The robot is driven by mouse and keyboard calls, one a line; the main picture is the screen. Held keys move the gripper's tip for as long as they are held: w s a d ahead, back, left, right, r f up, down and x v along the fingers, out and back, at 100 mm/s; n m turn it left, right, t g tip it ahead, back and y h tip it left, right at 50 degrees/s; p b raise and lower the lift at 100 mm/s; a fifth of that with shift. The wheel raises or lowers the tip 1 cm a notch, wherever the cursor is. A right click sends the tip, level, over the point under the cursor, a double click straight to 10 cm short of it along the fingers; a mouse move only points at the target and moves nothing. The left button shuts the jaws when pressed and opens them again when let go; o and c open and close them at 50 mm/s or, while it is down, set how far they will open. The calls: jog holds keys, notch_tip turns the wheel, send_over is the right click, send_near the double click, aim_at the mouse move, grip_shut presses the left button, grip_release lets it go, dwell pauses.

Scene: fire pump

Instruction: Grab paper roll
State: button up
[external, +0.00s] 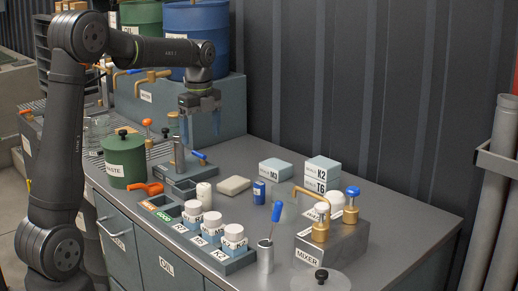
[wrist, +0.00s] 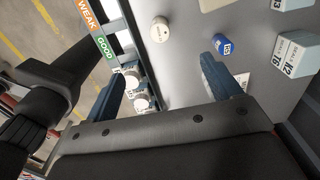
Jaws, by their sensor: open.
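The paper roll (external: 204,195) looks like a small white upright cylinder on the grey bench, just right of the grey holder. In the wrist view the roll (wrist: 160,31) shows its round top near the upper middle, past the fingertips and between their lines. My gripper (external: 200,128) hangs well above the bench, pointing down, with its blue fingers apart and nothing between them. In the wrist view my gripper (wrist: 165,66) also shows both fingers wide apart, clear of the roll.
A rack with white-capped jars (external: 218,250) lies in front. A grey holder with a metal post (external: 180,157) is left.

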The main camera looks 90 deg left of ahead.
jog(key=c, duration=0.3)
jog(key=shift+c, duration=0.2)
jog(key=shift+f, duration=0.1)
jog(key=m, duration=0.6)
send_near(204, 197)
jog(key=f, duration=0.2)
jog(key=a+f, duration=0.1)
jog(key=f, duration=0.1)
jog(key=s+a+f, duration=0.1)
jog(key=shift+a+f, duration=0.15)
jog(key=shift+f, duration=0.25)
jog(key=shift+w+f, duration=0.2)
jog(key=shift+f, duration=1.15)
jog(key=shift+w+f, duration=0.15)
jog(key=shift+f, duration=1.15)
